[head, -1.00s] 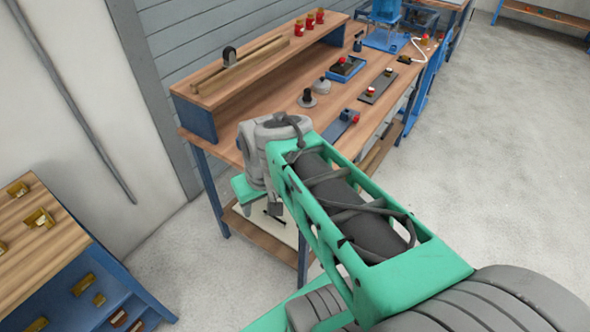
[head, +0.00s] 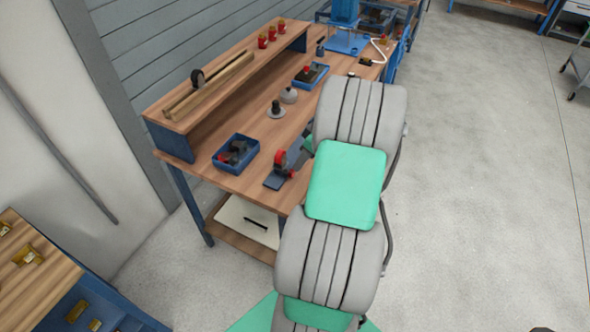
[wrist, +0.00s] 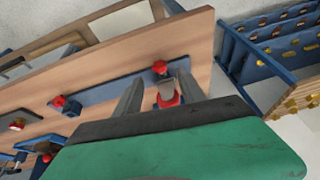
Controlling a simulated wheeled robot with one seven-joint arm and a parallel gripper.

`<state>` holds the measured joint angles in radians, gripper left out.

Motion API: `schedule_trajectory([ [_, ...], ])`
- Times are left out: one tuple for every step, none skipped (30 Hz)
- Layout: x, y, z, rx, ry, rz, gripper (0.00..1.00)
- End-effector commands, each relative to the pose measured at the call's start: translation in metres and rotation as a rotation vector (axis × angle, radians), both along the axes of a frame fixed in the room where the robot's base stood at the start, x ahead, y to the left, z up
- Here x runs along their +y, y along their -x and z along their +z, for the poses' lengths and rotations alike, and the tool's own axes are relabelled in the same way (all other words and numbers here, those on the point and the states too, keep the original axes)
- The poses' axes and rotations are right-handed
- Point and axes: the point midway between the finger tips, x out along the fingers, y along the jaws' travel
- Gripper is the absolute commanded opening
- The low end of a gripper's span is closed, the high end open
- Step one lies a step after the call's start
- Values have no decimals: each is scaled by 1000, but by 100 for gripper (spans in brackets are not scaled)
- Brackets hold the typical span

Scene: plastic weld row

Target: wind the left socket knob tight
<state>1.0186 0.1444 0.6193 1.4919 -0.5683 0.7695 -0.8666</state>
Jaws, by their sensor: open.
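A red knob (wrist: 160,67) stands at one end of a blue-grey plate (wrist: 100,88) on the bench in the wrist view. A second red-and-grey part (wrist: 167,99) shows nearer, between my fingers. My gripper (wrist: 160,88) is open, with one grey finger on each side of these red parts; I cannot tell whether it touches them. Another red knob (wrist: 58,102) is at the plate's other end. In the head view a red knob (head: 280,158) stands over a blue plate (head: 275,180) at the bench's front edge, beside my arm, which hides most of the gripper.
A blue tray (head: 255,152) with dark parts sits left of the plate. Grey round parts (head: 276,109) stand behind. A raised shelf (head: 170,122) runs along the wall with rods and red items.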

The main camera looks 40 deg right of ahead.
Motion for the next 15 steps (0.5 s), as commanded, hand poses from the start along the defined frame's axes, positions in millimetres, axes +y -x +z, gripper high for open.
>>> schedule_trajectory([
  [0, -1, 1, -8, 14, 31, 48],
  [0, -1, 0, -9, 19, 45, 48],
  [1, -2, -2, -11, 22, 57, 48],
  [1, -3, -4, -12, 22, 60, 48],
  [2, -4, -7, -11, 23, 60, 48],
  [3, -6, -13, -11, 23, 60, 48],
  [4, -8, -17, -9, 22, 60, 48],
  [6, -10, -23, -11, 22, 61, 48],
  [7, -12, -30, -9, 20, 60, 48],
  [8, -14, -36, -9, 20, 59, 48],
  [9, -16, -41, -8, 21, 59, 48],
  [10, -19, -48, -9, 22, 58, 48],
  [11, -21, -53, -9, 21, 59, 48],
  [12, -22, -57, -9, 21, 58, 48],
  [12, -24, -62, -9, 22, 56, 48],
])
